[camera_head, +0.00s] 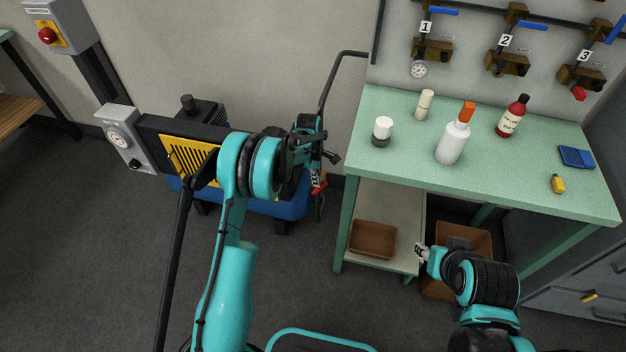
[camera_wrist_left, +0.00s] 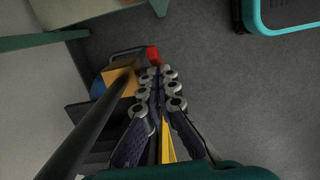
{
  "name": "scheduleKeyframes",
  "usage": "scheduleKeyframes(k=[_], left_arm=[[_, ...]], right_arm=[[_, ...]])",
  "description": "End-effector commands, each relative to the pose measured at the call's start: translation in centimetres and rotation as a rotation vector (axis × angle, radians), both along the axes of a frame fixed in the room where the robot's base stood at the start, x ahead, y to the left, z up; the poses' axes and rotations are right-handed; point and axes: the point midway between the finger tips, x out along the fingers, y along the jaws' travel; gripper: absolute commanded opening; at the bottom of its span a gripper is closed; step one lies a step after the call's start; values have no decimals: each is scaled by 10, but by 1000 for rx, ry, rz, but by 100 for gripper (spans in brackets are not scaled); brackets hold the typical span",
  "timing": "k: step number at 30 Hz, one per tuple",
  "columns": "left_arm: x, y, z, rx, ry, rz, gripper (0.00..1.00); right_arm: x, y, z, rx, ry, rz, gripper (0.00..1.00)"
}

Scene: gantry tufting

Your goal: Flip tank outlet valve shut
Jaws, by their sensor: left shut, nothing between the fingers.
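The blue tank (camera_head: 292,207) stands on the floor against the wall, partly hidden behind my left arm. A small red valve handle (camera_head: 319,184) shows at the tank's right end. My left gripper (camera_head: 316,164) is just above this handle. In the left wrist view, the red handle (camera_wrist_left: 153,55) lies just beyond the fingertips of the left gripper (camera_wrist_left: 157,74), with a brass-coloured block (camera_wrist_left: 122,80) to the left. The left fingers are shut with nothing between them. Whether they touch the handle I cannot tell. My right gripper (camera_head: 422,252) is low by the bench shelf, too small to read.
A black pipe (camera_head: 325,88) rises beside the tank to the wall panel. A green bench (camera_head: 400,165) with bottles stands to the right. Brown bins (camera_head: 373,240) sit below it. A grey gauge box (camera_head: 119,139) hangs at the left. The floor in front is clear.

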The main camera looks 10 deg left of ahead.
Motion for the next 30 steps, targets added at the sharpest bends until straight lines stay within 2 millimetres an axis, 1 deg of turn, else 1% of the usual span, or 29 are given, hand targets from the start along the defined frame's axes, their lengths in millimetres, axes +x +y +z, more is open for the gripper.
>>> scheduleKeyframes(k=[8,23,26,30], left_arm=[[0,-6,-1,0,0,0,0],[0,-5,0,0,0,0,0],[-1,0,4,0,0,1,0],[-1,19,19,0,1,0,0]], right_arm=[[0,0,0,0,0,0,40],[0,0,0,0,0,0,40],[0,0,3,0,0,0,40],[0,0,10,0,0,0,40]])
